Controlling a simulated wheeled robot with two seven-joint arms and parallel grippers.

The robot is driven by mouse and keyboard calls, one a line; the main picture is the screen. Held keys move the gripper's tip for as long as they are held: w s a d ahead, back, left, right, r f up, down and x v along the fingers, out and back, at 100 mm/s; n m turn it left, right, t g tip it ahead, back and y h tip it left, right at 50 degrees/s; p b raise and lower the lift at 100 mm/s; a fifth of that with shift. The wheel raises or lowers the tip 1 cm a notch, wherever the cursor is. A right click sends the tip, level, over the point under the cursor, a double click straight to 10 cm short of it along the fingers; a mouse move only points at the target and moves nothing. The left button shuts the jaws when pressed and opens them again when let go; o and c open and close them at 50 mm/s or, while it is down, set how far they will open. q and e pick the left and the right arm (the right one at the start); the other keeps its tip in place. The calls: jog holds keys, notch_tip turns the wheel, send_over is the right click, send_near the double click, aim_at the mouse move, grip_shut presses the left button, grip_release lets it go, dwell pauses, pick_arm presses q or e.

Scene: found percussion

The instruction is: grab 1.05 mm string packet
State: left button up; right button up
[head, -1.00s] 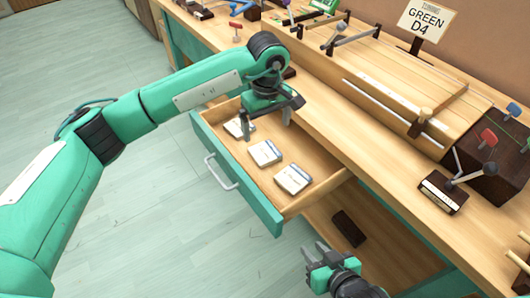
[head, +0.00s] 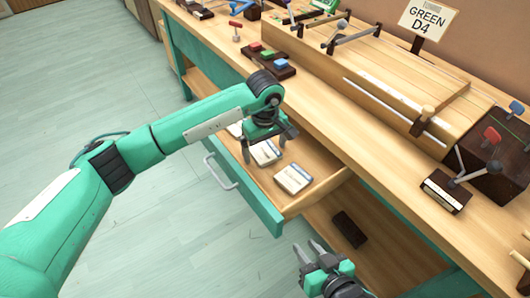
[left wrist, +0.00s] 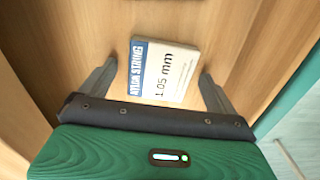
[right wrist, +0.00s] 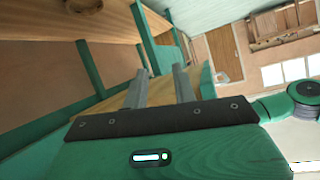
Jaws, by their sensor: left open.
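The packet labelled 1.05 mm nylon string (left wrist: 163,70) is white with a blue band and lies flat in the open drawer. In the left wrist view it is between the two open fingers of my left gripper (left wrist: 157,70), with gaps on both sides. In the head view my left gripper (head: 264,151) is over the middle packet (head: 266,155), which it partly covers. My right gripper (head: 307,248) is empty in front of the bench, its fingers a little apart; they also show in the right wrist view (right wrist: 160,75).
The green-fronted drawer (head: 262,211) is pulled out and holds other packets, one nearer the front right (head: 293,179) and one partly hidden behind (head: 235,129). A dark block (head: 349,229) lies on the lower shelf. The bench top carries a wooden instrument (head: 400,95) and a GREEN D4 sign (head: 429,20).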

pick_arm(q)
jog(key=c, duration=1)
jog(key=shift+c, duration=0.2)
jog(key=shift+r, duration=0.1)
